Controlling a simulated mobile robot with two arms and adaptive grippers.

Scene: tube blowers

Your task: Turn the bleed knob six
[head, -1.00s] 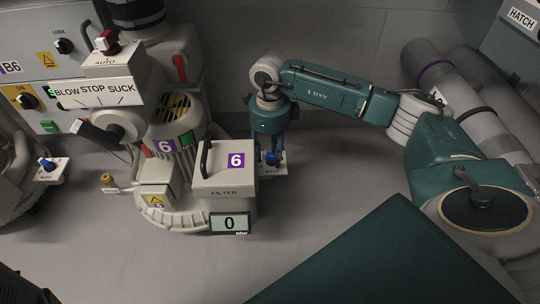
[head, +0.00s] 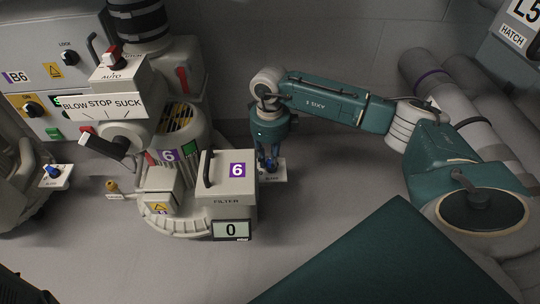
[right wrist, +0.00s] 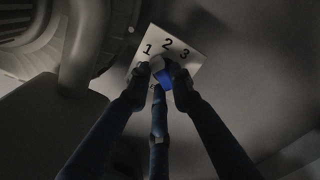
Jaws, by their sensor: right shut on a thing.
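The bleed knob of blower six is a small blue knob (head: 271,166) on a white plate (head: 279,175), just right of the filter box (head: 227,193) marked 6. My right gripper (head: 268,162) reaches down onto it from above. In the right wrist view its fingers (right wrist: 162,82) are closed around the blue knob (right wrist: 165,82), which has a white part toward the upper left. The number plate (right wrist: 190,64) shows 1, 2 and 3 beyond the fingertips. Fingers cover part of the knob, so its exact setting is unclear. My left gripper is not in view.
A display (head: 231,230) below the filter box reads 0. The BLOW STOP SUCK lever (head: 103,143) and control panel (head: 35,75) stand at the left. Another blue knob (head: 53,171) sits at far left. Grey cylinders (head: 450,85) lie at the right.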

